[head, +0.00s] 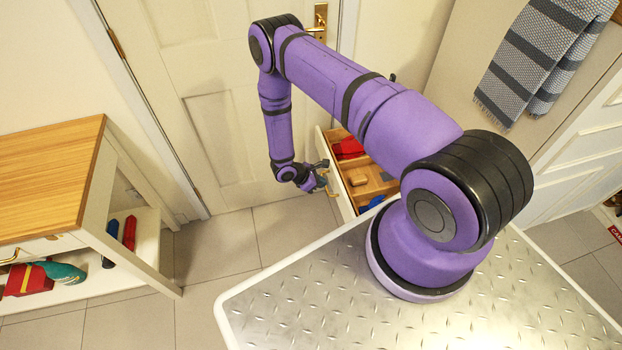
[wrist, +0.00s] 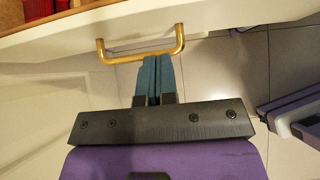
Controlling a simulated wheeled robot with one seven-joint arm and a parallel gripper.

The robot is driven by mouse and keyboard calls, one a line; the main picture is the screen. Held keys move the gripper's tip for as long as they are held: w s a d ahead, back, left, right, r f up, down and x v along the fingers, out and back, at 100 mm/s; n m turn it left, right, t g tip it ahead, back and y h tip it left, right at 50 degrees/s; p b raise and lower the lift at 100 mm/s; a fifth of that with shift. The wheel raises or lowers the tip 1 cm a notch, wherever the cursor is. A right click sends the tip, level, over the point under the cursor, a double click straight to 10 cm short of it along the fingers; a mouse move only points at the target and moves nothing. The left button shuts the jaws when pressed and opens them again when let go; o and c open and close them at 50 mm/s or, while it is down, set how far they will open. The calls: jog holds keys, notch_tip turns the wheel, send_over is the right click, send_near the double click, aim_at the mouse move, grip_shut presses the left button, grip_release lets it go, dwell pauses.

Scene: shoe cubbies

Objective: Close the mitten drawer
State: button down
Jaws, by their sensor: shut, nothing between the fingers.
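The mitten drawer (head: 340,181) stands open in the head view, with a red item (head: 348,148) and a blue item (head: 372,202) inside it. Its white front (wrist: 215,27) with a brass handle (wrist: 140,56) crosses the top of the wrist view. My gripper (wrist: 155,62) is shut and empty, its teal fingertips at the handle bar near its middle. Whether they touch the bar I cannot tell. In the head view my gripper (head: 321,176) is just left of the drawer front.
A white bench with a wooden top (head: 45,180) stands at the left, with coloured items on its lower shelf. A closed door (head: 215,100) is behind my arm. Tiled floor (head: 215,245) between bench and drawer is clear. A striped towel (head: 535,60) hangs at the upper right.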

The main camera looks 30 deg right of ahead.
aim_at(337, 183)
jog(key=shift+s+d+f, duration=0.1)
jog(key=shift+s+d, duration=0.1)
jog(key=shift+d, duration=0.5)
jog(key=shift+s+d, duration=0.2)
jog(key=shift+d, duration=0.5)
jog(key=shift+s+d+f, duration=0.1)
jog(key=shift+s+d, duration=0.1)
jog(key=shift+d, duration=0.5)
jog(key=s+d, duration=0.2)
jog(key=d, duration=0.6)
jog(key=s+d, duration=0.3)
jog(key=d, duration=0.5)
jog(key=shift+d, duration=0.35)
